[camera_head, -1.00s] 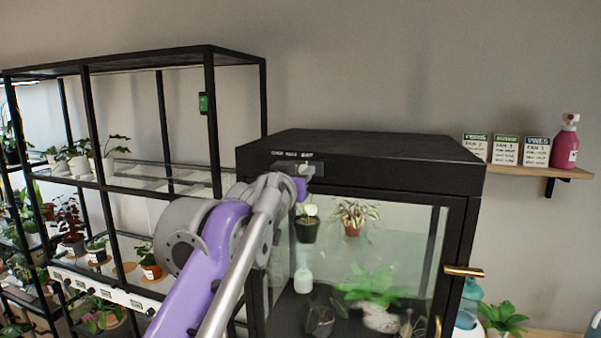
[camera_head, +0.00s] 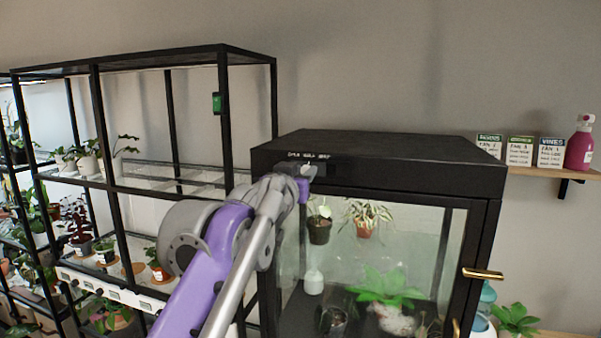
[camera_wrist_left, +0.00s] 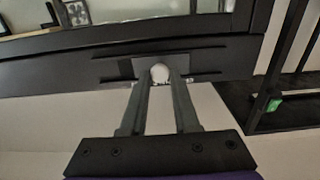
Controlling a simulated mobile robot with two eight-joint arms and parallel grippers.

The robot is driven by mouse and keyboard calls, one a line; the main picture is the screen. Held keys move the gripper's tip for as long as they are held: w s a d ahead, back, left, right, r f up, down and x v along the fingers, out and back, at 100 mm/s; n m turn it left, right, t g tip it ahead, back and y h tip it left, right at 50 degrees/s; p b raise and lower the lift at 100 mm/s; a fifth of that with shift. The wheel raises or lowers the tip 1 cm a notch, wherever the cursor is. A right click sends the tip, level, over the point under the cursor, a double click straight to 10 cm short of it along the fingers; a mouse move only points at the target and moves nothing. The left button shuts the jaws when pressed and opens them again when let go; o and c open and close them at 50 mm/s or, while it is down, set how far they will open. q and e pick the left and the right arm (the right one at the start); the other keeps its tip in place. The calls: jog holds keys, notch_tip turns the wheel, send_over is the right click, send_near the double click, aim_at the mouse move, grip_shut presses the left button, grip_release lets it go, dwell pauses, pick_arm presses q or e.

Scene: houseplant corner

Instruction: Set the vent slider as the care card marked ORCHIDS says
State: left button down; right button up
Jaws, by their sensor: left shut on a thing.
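The vent slider's pale knob (camera_head: 310,170) sits on the black top rail of the glass plant cabinet (camera_head: 400,178), roughly under the middle of three small white words. The words are too small to read surely. My left gripper (camera_head: 305,186) is shut on the knob; the left wrist view shows the round white knob (camera_wrist_left: 159,72) between its two fingers (camera_wrist_left: 160,82). Three care cards stand on the wall shelf: a left card (camera_head: 489,147), a middle card (camera_head: 519,152) and a right card (camera_head: 551,153) headed VINES. I cannot clearly read the other headings. My right gripper is not in view.
A pink spray bottle (camera_head: 580,145) stands right of the cards on the wooden shelf (camera_head: 545,170). A black rack (camera_head: 225,130) with several potted plants stands left of the cabinet. The cabinet door has a brass handle (camera_head: 482,273). Plants show behind its glass.

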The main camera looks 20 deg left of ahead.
pick_arm(q)
jog(key=c, duration=1)
grip_release()
jog(key=shift+d, duration=0.15)
jog(key=shift+o, duration=1.6)
jog(key=shift+a, duration=0.2)
jog(key=s+b, duration=0.2)
jog(key=s, duration=0.8)
jog(key=shift+s+a, duration=0.2)
jog(key=shift+s, duration=0.2)
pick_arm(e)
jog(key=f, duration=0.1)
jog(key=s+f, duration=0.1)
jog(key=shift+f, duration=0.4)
